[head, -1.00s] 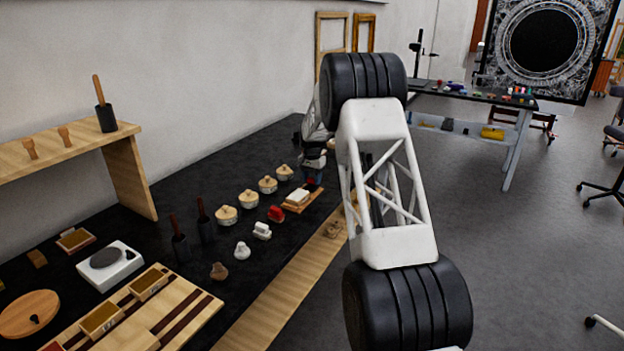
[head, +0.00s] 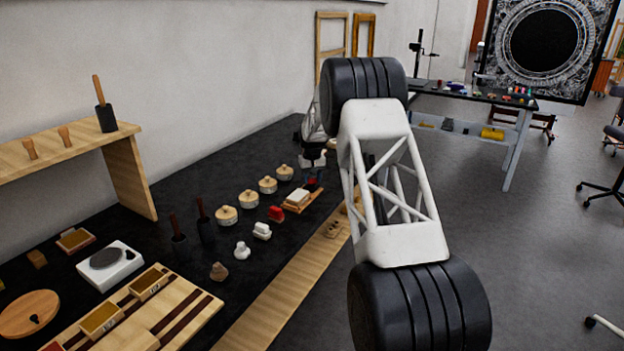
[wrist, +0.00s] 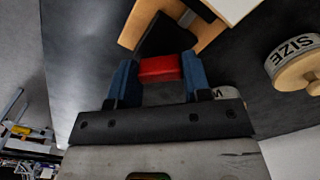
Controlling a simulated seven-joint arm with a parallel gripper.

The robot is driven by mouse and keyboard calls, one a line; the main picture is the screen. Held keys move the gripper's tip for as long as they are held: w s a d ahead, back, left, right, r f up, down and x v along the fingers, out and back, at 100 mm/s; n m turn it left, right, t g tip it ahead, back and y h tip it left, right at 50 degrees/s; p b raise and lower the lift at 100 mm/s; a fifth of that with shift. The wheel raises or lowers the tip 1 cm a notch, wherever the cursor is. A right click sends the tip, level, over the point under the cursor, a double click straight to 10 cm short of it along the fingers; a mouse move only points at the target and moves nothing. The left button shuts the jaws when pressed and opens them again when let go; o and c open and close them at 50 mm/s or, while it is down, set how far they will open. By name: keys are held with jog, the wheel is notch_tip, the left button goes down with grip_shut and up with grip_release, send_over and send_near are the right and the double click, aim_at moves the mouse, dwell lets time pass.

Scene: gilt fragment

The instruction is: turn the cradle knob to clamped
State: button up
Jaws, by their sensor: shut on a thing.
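The cradle is a light wooden stand (head: 313,198) holding a white block (head: 298,196), on the dark bench in the head view. In the wrist view the cradle's wood (wrist: 208,36) and a corner of the white block (wrist: 235,8) show at the top. A red knob (wrist: 159,70) sits at a black part beside the wood. My gripper (wrist: 160,66) has its blue fingers on either side of the red knob and is shut on it. In the head view my gripper is small and partly hidden at the cradle's far end. I cannot read the knob's setting.
Several round lidded pots (head: 250,199) stand in a row left of the cradle; one labelled SIZE (wrist: 296,62) is close in the wrist view. A wooden strip (head: 285,290) runs along the bench edge.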

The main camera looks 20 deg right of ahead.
jog(key=n, duration=0.4)
jog(key=shift+n, duration=0.3)
jog(key=n, duration=0.4)
jog(key=shift+n, duration=0.3)
jog(key=o, duration=0.9)
jog(key=shift+r, duration=0.2)
jog(key=shift+r, duration=3.75)
